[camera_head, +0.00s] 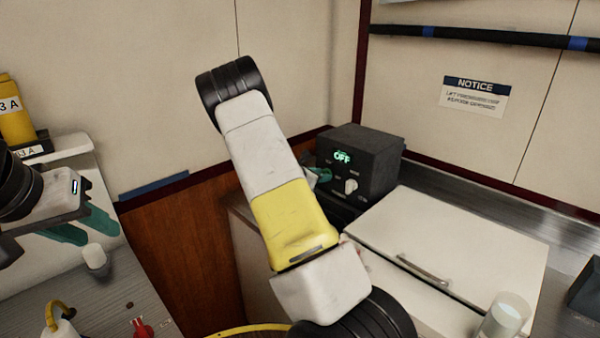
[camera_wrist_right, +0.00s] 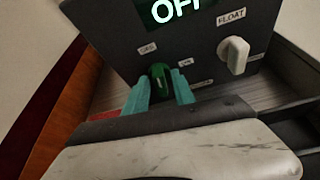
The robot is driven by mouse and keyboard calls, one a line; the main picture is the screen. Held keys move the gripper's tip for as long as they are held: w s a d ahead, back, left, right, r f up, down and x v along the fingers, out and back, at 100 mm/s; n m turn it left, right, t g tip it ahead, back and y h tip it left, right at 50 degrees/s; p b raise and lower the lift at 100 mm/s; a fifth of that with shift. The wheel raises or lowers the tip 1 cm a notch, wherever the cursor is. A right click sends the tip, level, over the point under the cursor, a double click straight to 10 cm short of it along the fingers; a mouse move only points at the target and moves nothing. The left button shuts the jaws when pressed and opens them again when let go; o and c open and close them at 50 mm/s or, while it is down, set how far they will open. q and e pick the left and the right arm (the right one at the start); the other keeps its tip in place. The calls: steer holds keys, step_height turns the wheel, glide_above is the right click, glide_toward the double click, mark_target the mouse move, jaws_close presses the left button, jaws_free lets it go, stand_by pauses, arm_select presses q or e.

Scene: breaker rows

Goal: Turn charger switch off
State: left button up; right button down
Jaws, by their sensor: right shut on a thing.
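The dark charger box (camera_head: 372,150) stands on the counter by the wall; its green display (camera_head: 342,156) reads OFF. In the right wrist view the display (camera_wrist_right: 178,10) shows cut off at the top. My right gripper (camera_wrist_right: 159,88) has its teal fingers on both sides of a small green switch (camera_wrist_right: 160,72) on the box's front and is shut on it. In the head view my right arm partly hides this gripper (camera_head: 320,176) and the switch. A white knob (camera_wrist_right: 234,54) under a FLOAT label sits to the right. My left gripper (camera_head: 85,230) is open and empty at the far left.
A clear cup (camera_head: 504,318) stands in front. At left are a white cup (camera_head: 95,257), a yellow item (camera_head: 14,110) and a red item (camera_head: 141,328).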

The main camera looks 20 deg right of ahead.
steer(key=shift+w+n+g, duration=0.1)
steer(key=shift+n+g, duration=0.2)
steer(key=shift+n, duration=0.2)
stand_by(0.3)
steer(key=c, duration=1.4)
jaws_free()
steer(key=shift+d, duration=0.1)
steer(key=v, duration=0.7)
steer(key=shift+a, duration=0.4)
steer(key=shift+r, duration=0.15)
